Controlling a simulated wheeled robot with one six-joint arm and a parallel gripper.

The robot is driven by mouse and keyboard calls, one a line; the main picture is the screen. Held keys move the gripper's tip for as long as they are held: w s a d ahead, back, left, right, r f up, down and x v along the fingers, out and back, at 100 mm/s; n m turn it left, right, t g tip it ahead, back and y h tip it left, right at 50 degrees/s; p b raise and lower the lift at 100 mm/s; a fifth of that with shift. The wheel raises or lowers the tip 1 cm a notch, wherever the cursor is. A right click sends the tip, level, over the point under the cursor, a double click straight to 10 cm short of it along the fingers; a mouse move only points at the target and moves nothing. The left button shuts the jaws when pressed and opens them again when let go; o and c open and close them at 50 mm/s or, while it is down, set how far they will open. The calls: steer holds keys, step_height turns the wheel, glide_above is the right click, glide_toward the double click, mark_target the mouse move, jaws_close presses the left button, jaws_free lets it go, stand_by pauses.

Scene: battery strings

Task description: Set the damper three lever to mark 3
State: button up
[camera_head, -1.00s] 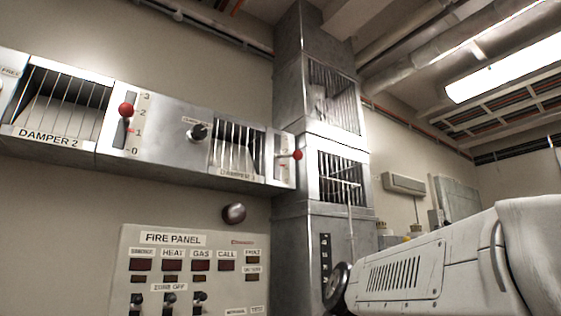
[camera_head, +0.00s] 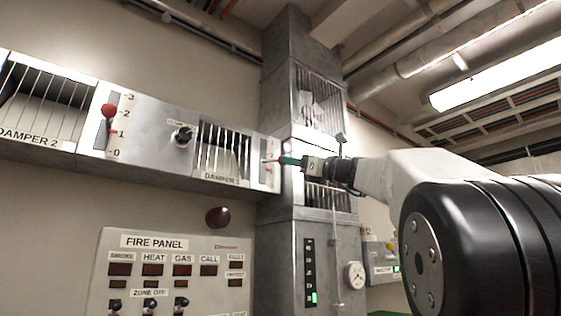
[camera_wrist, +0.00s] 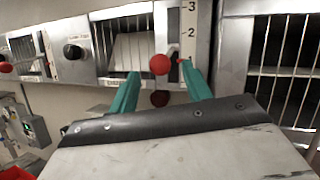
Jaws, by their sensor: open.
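The damper three lever shows in the wrist view as a red ball knob (camera_wrist: 159,64) on the slotted plate beside the damper grille. Marks 3 and 2 show on the scale plate (camera_wrist: 190,20); the knob appears below mark 2, and lower marks are hidden. My gripper (camera_wrist: 160,71) is open, with one green finger on each side of the knob. I cannot tell whether they touch it. In the head view my gripper (camera_head: 284,161) is at the right end of the damper panel and largely hides the lever.
The damper 2 lever (camera_head: 109,111) and a black rotary knob (camera_head: 183,137) are on the same panel to the left. The fire panel (camera_head: 165,270) is below. A metal duct column (camera_head: 285,230) with barred openings stands close beside my gripper on the right.

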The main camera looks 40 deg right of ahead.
mark_target(273, 161)
steer(key=x, duration=0.5)
steer(key=shift+w, duration=0.1)
jaws_close()
